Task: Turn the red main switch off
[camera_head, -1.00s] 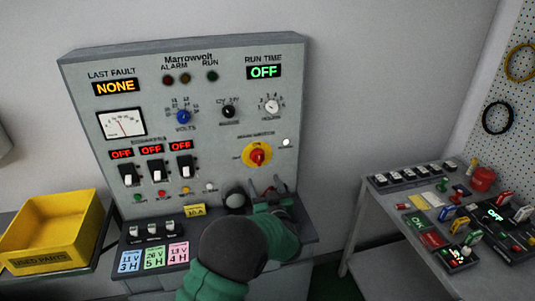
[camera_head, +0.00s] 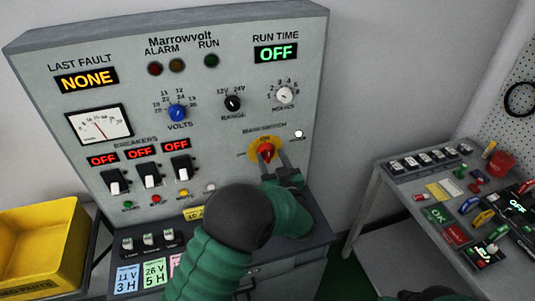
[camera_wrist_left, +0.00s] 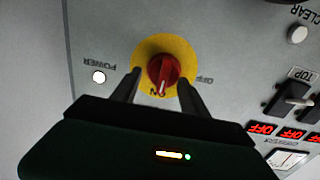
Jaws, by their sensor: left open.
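The red main switch (camera_head: 265,153) is a red knob on a round yellow plate (camera_head: 250,152) at the lower right of the grey panel. Its handle stands about upright, toward the ON label. In the left wrist view the knob (camera_wrist_left: 163,72) shows upside down, with its white mark toward ON and the OFF label off to the right. My left gripper (camera_head: 274,163) is open. Its two dark fingers straddle the knob, one on each side; I cannot tell whether they touch it. My right gripper is not clearly seen.
The panel also carries a volts knob (camera_head: 177,113), breaker switches (camera_head: 149,175) and small lamps. A white power lamp (camera_head: 298,134) sits just right of the switch. A yellow bin (camera_head: 40,255) is at the left, and a bench (camera_head: 375,190) with parts at the right.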

